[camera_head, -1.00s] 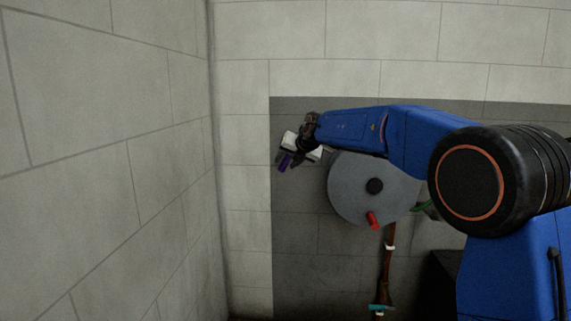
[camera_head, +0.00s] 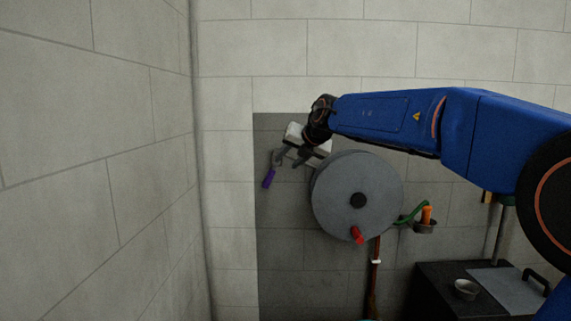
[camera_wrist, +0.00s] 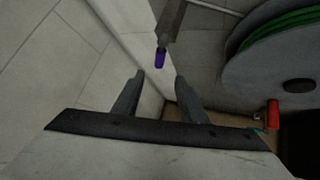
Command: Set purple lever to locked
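The purple lever (camera_head: 268,178) is on the dark wall panel at the left, beside the grey hose reel. Its purple grip points down and slightly left from a grey arm. In the wrist view the purple grip (camera_wrist: 160,58) shows beyond the fingertips, at the end of its grey arm. My gripper (camera_head: 288,158) is just right of and above the purple grip in the head view. In the wrist view my gripper (camera_wrist: 158,83) has its two fingers apart with nothing between them. The grip looks apart from the fingers. The lever's mount is partly hidden by my gripper.
The round grey hose reel (camera_head: 330,205) with a red handle (camera_head: 357,235) stands close right of the gripper. A green lever (camera_head: 410,215), an orange object (camera_head: 427,214) and a dark bench (camera_head: 440,285) with a bowl (camera_head: 466,289) are further right. A wall corner lies left.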

